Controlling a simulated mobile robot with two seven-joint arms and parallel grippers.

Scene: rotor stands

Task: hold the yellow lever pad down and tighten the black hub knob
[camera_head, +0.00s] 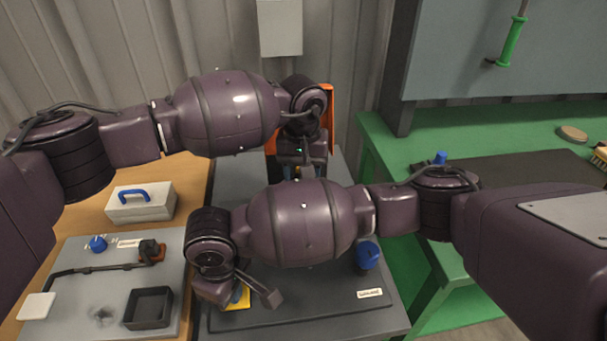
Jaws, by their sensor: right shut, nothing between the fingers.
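The yellow lever pad (237,304) shows in part at the front left of the grey stand board (300,325). My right gripper (238,292) is shut, low over the pad, and hides much of it. I cannot tell whether it touches the pad. My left gripper (298,172) is at the back of the board, in front of an orange panel (328,108). Its fingers are partly hidden behind my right arm, so its opening is unclear. I cannot make out the black hub knob; my arms cover the middle of the board.
A blue knob (368,254) stands at the board's right. On the left are a grey panel (75,255) with a black tray (148,307) and a white box (140,205) with a blue handle. A green bench (385,150) stands at the right.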

